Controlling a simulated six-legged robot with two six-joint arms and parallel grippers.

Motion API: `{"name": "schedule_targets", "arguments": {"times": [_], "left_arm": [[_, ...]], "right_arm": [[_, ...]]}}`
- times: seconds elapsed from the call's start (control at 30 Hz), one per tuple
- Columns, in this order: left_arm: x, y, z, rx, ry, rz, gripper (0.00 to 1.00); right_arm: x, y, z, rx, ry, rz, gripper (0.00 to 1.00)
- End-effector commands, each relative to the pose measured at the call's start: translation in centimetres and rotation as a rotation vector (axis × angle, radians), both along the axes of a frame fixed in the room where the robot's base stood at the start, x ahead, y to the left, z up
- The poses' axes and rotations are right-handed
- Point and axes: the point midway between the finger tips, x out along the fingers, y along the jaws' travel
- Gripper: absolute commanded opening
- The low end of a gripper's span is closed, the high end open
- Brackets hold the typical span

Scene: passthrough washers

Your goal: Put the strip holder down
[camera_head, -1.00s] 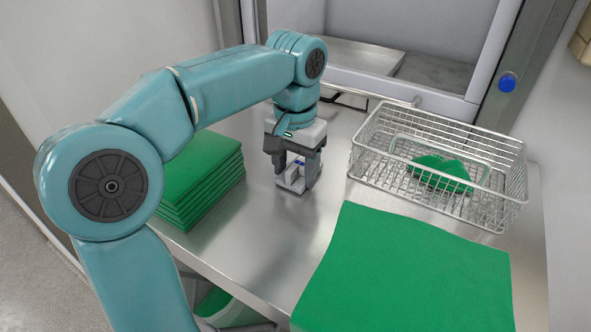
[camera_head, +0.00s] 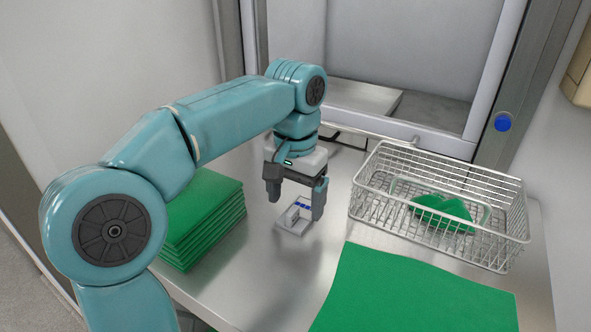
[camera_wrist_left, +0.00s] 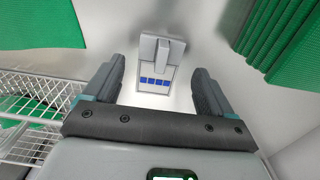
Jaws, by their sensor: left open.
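The strip holder (camera_head: 294,217) is a small light-grey block with a row of blue marks. It stands on the steel table, a little below my left gripper in the head view. In the left wrist view the strip holder (camera_wrist_left: 156,64) lies ahead of and between the two fingers, touching neither as far as I can see. My left gripper (camera_head: 296,196) is open, with its fingers apart and nothing held. It also shows in the left wrist view (camera_wrist_left: 153,88). My right gripper is not in view.
A stack of folded green cloths (camera_head: 203,218) lies left of the strip holder. A wire basket (camera_head: 440,205) with green cloth (camera_head: 443,208) inside stands to the right. A large green sheet (camera_head: 415,290) covers the front right. Bare steel table (camera_head: 262,285) surrounds the holder.

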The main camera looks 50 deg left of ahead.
Motion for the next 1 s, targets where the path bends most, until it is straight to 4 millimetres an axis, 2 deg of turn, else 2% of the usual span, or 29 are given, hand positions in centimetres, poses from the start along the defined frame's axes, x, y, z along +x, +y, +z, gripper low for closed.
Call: {"name": "schedule_targets", "arguments": {"times": [0.03,0.2,0.4,0.5,0.57,0.7,0.77,1.0], "left_arm": [[0.1,0.0,1.5,0.001,-0.005,-0.001,0.84],[0.1,-0.1,5.5,0.000,-0.004,-0.002,0.84],[0.1,0.0,8.5,0.000,-0.001,-0.001,0.84],[0.1,0.0,9.4,0.000,-0.001,-0.001,0.89],[0.2,0.0,10.5,0.000,0.000,0.000,0.89],[0.9,0.0,13.3,-0.001,0.002,0.000,0.89],[1.1,0.1,13.4,-0.001,0.003,0.001,0.89],[1.1,0.1,7.7,-0.002,0.006,0.001,0.89]], "right_arm": [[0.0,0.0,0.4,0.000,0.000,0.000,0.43],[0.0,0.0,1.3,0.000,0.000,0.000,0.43],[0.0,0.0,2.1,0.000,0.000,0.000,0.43],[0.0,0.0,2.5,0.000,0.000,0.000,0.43],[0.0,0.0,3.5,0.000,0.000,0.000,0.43],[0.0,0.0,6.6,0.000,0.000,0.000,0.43],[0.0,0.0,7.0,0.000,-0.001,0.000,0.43],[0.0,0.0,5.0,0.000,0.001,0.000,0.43]]}}
